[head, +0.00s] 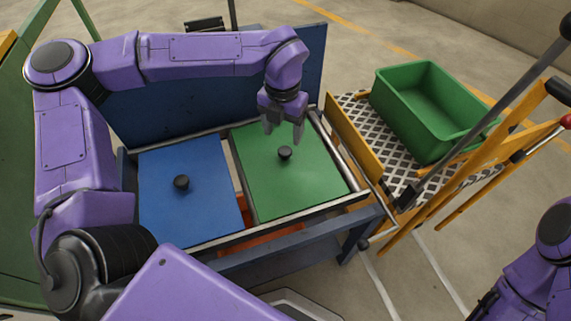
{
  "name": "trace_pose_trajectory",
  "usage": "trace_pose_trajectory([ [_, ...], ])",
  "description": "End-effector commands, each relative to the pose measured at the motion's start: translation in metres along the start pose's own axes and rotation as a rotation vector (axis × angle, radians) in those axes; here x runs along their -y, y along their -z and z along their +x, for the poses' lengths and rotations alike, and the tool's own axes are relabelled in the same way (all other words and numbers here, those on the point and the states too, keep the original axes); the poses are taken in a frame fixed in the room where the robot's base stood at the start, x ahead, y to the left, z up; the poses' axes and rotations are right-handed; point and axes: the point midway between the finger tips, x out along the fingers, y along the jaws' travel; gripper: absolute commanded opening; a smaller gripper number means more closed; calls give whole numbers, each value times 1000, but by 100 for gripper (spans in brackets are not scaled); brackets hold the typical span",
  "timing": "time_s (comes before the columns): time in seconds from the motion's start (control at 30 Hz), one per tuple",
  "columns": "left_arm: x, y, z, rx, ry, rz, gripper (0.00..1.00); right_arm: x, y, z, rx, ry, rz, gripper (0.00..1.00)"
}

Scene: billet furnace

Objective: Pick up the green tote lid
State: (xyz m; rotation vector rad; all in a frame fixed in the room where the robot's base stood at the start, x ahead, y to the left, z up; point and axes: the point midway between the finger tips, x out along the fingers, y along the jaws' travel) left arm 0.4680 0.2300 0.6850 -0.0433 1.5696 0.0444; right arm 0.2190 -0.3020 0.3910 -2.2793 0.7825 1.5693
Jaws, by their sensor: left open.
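The green tote lid (291,184) is a flat green panel with a black round knob (285,153) near its middle. It lies on the right half of a blue-framed stand. My left gripper (283,138) is open and points down just above and behind the knob, with its fingers apart; whether they touch the lid cannot be told. My right arm shows at the lower right edge, but its gripper is out of view.
A blue lid (190,205) with a black knob (181,183) lies left of the green one. A blue upright panel (170,112) stands behind. A green tote (413,106) sits on a yellow cart's checkered deck (392,163) at right. Metal rails border the stand.

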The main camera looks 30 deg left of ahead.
Motion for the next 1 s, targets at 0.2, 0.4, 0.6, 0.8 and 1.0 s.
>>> trace_pose_trajectory([
  [0.2, 0, 0, 42, -4, 0, -1, 69, 1, -4, 10, 0, 0, 0, 43],
  [0.4, 1, -10, 78, -4, 0, -2, 69, 2, -8, 21, 0, 0, 0, 43],
  [0.6, 0, -9, 91, -2, 1, -1, 69, 2, -9, 22, 0, 0, 0, 43],
  [0.8, 0, -9, 90, -1, 1, -1, 52, 2, -9, 22, 0, 0, 0, 43],
  [1.0, 0, -9, 90, -1, 1, -1, 0, 2, -9, 22, 0, 0, 0, 43],
])
